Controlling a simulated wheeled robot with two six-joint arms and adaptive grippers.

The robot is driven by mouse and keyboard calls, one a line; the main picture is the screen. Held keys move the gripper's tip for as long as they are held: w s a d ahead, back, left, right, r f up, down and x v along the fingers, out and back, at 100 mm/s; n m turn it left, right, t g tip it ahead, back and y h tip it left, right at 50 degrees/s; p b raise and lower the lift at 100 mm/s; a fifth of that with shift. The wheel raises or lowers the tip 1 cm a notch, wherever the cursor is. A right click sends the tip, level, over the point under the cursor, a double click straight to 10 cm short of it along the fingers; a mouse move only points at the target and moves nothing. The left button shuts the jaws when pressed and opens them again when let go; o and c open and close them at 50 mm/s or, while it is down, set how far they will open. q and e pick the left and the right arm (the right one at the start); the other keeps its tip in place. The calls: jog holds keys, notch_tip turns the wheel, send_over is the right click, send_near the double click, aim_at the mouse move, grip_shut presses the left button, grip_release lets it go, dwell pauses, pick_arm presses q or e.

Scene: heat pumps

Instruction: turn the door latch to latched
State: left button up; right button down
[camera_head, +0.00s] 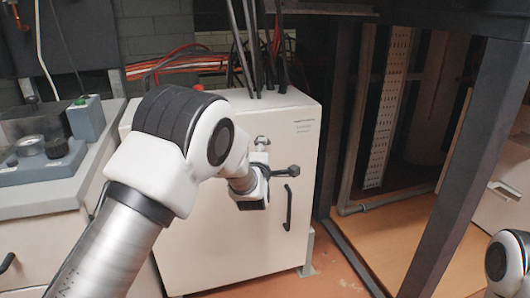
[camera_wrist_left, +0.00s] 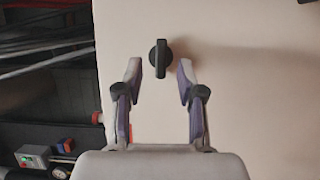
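The door latch is a dark knob with a bar (camera_head: 284,172) on the front of a white cabinet (camera_head: 215,245). Its bar lies roughly level in the head view. In the left wrist view, which is turned, the latch (camera_wrist_left: 160,58) shows as an upright bar on a round base. My left gripper (camera_head: 260,174) is in front of the door, partly hidden by its own wrist. In the left wrist view the gripper (camera_wrist_left: 159,72) is open and empty. The latch shows between and just beyond its fingertips; contact cannot be told. My right gripper is out of view.
A black door handle (camera_head: 288,207) sits below the latch. Cables rise from the cabinet top. A grey counter (camera_head: 50,190) with a small control box (camera_head: 86,118) stands at left. A dark frame post (camera_head: 465,170) stands at right. Part of my right arm shows at lower right.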

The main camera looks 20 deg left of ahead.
aim_at(256, 140)
pick_arm(q)
jog(key=x, duration=0.3)
jog(key=shift+w+a+f, duration=0.1)
jog(key=shift+w+a, duration=0.05)
jog(key=shift+w, duration=0.2)
grip_shut()
jog(key=m+g+y+p, duration=0.1)
jog(key=m+g+p, duration=0.1)
jog(key=m+p, duration=0.2)
jog(key=m+g+y+p, duration=0.1)
jog(key=m+p, duration=0.4)
jog(key=p, duration=0.5)
jog(key=m+g+y+p, duration=0.1)
jog(key=m+g+p, duration=0.2)
jog(key=p, duration=0.5)
jog(key=shift+d+r+m+y, duration=0.2)
jog(key=shift+r+m+y, duration=0.1)
jog(key=shift+m, duration=0.4)
jog(key=shift+w, duration=0.1)
